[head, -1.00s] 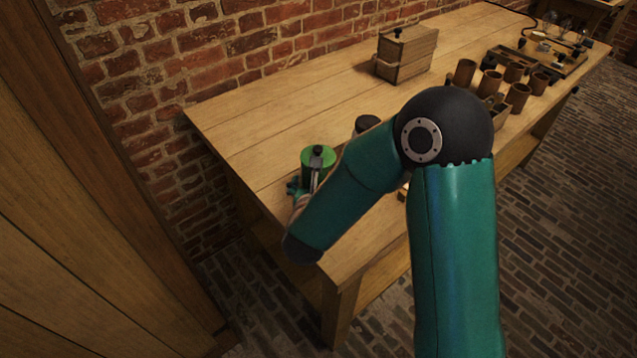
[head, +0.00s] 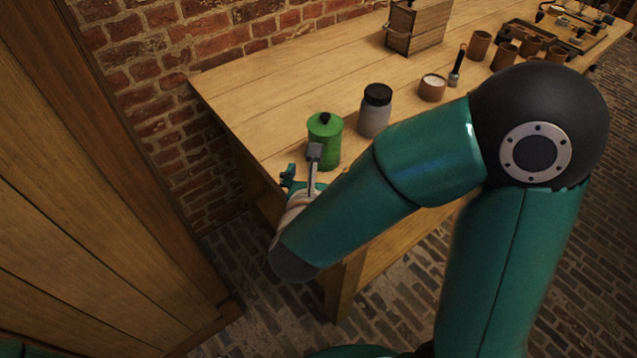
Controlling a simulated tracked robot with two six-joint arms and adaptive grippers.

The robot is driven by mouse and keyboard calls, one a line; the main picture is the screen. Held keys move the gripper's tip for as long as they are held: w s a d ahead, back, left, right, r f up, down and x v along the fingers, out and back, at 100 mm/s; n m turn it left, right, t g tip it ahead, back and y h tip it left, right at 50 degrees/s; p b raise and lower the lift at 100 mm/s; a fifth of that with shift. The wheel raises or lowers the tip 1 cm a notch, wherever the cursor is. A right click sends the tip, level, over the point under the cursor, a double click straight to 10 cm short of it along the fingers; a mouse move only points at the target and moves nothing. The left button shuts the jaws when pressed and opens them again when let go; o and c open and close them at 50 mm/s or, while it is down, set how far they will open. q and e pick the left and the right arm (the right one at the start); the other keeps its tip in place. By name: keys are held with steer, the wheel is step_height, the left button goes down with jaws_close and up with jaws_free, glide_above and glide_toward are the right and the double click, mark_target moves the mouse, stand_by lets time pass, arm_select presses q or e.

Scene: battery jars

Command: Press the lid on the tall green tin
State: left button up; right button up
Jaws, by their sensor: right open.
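The tall green tin (head: 327,150) stands upright near the left front part of the wooden bench. A green lid with a black knob (head: 325,119) is on its top; I cannot tell how tightly it sits. My right gripper (head: 302,167) is open and empty at the near side of the tin. One grey finger overlaps the tin's lower front in the head view, so I cannot tell whether it touches. The teal part of the gripper is left of the tin. My left gripper is not in view.
A grey jar with a black lid (head: 374,112) stands right of the tin. Beyond are a small round pot (head: 432,88), a dark-handled tool (head: 457,68), brown cups (head: 479,45) and a wooden box (head: 417,27). The bench's left end (head: 235,95) is clear.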

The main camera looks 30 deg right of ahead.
steer(key=shift+b+v, duration=0.55)
steer(key=shift+v, duration=0.35)
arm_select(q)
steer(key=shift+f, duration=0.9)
arm_select(e)
steer(key=shift+f, duration=0.1)
